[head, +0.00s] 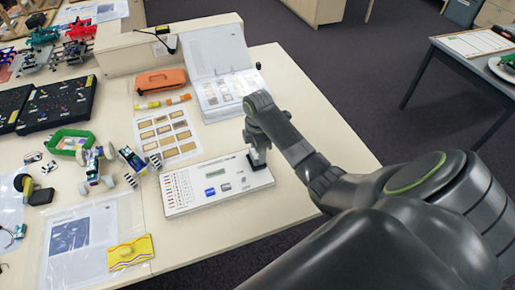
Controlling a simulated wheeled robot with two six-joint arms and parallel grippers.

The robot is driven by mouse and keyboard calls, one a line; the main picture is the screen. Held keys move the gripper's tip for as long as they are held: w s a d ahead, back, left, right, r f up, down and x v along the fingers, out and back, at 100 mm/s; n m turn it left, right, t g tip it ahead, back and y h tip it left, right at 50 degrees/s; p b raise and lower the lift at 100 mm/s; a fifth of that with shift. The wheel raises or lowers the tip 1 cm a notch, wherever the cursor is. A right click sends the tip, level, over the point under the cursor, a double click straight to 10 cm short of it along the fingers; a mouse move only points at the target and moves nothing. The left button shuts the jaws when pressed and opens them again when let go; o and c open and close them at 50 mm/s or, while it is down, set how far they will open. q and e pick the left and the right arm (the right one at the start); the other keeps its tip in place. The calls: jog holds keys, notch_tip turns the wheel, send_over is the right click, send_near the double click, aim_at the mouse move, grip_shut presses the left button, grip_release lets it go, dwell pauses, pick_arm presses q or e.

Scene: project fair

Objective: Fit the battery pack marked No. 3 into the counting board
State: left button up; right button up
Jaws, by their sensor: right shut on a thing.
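My right gripper (258,158) points down at the board's right end. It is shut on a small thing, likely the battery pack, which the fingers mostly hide. I cannot read any No. 3 mark or tell whether the pack touches the board. My left gripper is not in view.
A card sheet of brown squares (167,136) and an open binder (222,92) lie behind the board. An orange pouch (160,80) lies near the beige box (125,52). Small vehicles and parts crowd the left. The table in front of the board is clear.

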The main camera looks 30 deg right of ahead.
jog(key=shift+f+b, duration=0.35)
jog(key=shift+f, duration=0.45)
dwell(0.5)
jog(key=o, duration=1.5)
notch_tip(320, 180, up, 3)
jog(key=p, duration=0.3)
jog(key=shift+f, duration=0.15)
jog(key=shift+r, duration=2.2)
